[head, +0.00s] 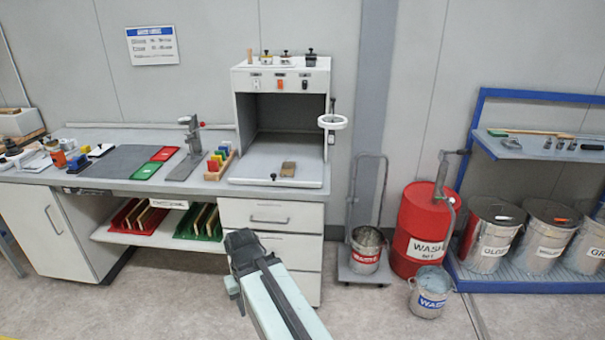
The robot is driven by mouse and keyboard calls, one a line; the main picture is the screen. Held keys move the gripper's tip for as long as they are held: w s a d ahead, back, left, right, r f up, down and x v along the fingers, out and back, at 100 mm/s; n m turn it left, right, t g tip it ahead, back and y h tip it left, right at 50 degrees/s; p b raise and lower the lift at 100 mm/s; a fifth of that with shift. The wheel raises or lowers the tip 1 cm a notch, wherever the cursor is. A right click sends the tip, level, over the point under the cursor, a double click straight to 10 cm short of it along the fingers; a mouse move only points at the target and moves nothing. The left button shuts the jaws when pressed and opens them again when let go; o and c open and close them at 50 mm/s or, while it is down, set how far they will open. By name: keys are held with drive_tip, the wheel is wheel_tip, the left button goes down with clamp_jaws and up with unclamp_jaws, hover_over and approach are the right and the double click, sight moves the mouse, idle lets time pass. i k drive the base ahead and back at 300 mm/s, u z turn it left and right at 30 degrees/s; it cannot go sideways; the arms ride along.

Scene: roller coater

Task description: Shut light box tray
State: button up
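The light box (241,113) is a grey-white cabinet with an open front, standing on the right end of the workbench. Its tray (250,170) is a pale flat panel that sticks out of the box toward the front of the bench.
Coloured blocks in a wooden rack (219,165) and a clamp-like stand (186,150) are left of the tray. A white handwheel (332,122) juts from the box's right side. A red drum (418,228) and several buckets stand right. Floor before the bench is mostly clear.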

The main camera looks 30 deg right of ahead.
sight(259, 165)
drive_tip(key=z, duration=0.6)
drive_tip(key=i, duration=1)
drive_tip(key=u, duration=2.1)
drive_tip(key=k, duration=0.85)
drive_tip(key=z, duration=0.25)
drive_tip(key=i, duration=0.85)
drive_tip(key=u, duration=0.05)
